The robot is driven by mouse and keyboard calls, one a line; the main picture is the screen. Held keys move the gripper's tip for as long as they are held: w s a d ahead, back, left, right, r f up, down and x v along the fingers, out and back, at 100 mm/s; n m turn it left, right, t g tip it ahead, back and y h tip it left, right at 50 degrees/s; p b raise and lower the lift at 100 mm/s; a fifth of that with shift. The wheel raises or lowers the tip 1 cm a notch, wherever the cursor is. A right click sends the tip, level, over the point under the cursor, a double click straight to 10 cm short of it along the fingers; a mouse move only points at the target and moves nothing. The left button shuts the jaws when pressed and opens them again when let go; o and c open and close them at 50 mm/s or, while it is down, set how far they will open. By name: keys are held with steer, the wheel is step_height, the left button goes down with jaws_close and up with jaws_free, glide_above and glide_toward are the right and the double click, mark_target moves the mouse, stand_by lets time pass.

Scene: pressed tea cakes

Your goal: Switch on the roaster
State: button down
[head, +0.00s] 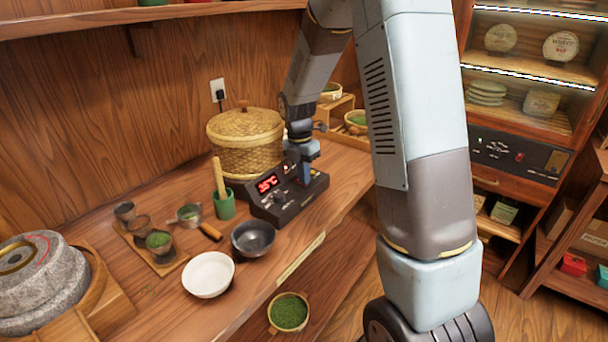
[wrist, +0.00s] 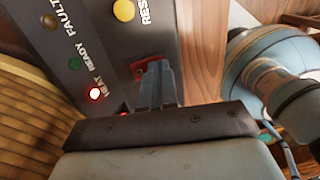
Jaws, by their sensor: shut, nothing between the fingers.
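The roaster's black control box (head: 287,205) stands on the wooden counter with a red lit display (head: 268,183) reading about 35°C. In the wrist view its panel (wrist: 112,62) shows a HEAT lamp (wrist: 96,93) glowing red. The READY lamp (wrist: 75,63) and FAULT lamp (wrist: 49,22) look unlit. A yellow button (wrist: 124,10) is marked with letters starting RES. My gripper (head: 304,180) is shut and empty, low over the box's right part. In the wrist view its fingertips (wrist: 152,66) are at a red part (wrist: 139,71), mostly hidden; I cannot tell whether they touch.
A lidded woven basket (head: 245,140) stands right behind the box. A stone mill (head: 45,280) is at far left.

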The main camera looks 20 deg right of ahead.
steer(key=shift+w+a+r, duration=0.15)
steer(key=shift+w+a, duration=0.35)
steer(key=shift+w, duration=0.1)
steer(key=shift+r, duration=0.1)
step_height(320, 180, up, 13)
steer(key=w+a, duration=0.1)
steer(key=shift+w+r, duration=0.2)
stand_by(0.3)
steer(key=shift+s+d+r, duration=0.1)
steer(key=shift+s+d, duration=0.45)
steer(key=shift+d, duration=0.05)
